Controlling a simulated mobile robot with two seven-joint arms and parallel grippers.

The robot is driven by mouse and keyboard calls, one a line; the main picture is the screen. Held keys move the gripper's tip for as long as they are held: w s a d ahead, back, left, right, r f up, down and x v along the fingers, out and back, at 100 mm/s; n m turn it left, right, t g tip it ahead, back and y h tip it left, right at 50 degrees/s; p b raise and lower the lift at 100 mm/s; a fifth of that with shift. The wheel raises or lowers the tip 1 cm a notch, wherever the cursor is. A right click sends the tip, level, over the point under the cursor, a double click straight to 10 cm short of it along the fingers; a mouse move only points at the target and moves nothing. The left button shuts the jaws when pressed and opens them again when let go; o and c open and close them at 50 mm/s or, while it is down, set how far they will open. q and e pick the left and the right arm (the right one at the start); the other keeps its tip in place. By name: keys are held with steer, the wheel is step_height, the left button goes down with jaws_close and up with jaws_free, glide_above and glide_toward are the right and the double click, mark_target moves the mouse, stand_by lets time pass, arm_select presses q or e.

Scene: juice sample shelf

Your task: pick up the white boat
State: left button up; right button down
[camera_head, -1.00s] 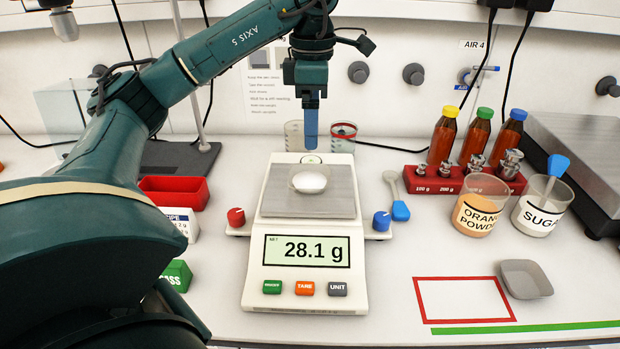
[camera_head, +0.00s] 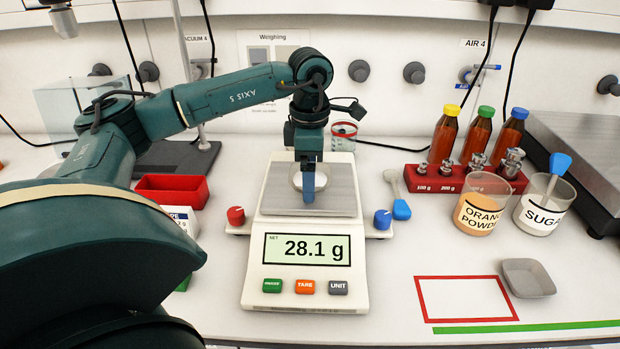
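A small white round boat (camera_head: 297,180) sits on the grey pan of the balance (camera_head: 340,203). It is mostly hidden behind my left gripper. The balance display reads 28.1 g. My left gripper (camera_head: 308,194) points straight down over the pan, its blue finger in front of the boat in the picture. Only one finger outline shows, so I cannot tell whether it is open or shut, or whether it touches the boat. My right gripper is not in view.
A grey square dish (camera_head: 528,278) lies beside a red outlined area (camera_head: 465,299) at the right. A red rack (camera_head: 425,182) with bottles and weights, and beakers of orange powder (camera_head: 480,212) and sugar (camera_head: 540,215), stand to the right. A red tray (camera_head: 172,195) is at the left.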

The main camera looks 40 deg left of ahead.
arm_select(q)
steer(key=shift+c, duration=0.5)
steer(key=c, duration=0.8)
steer(key=shift+r, duration=0.1)
steer(key=shift+c, duration=0.2)
step_height(320, 180, up, 10)
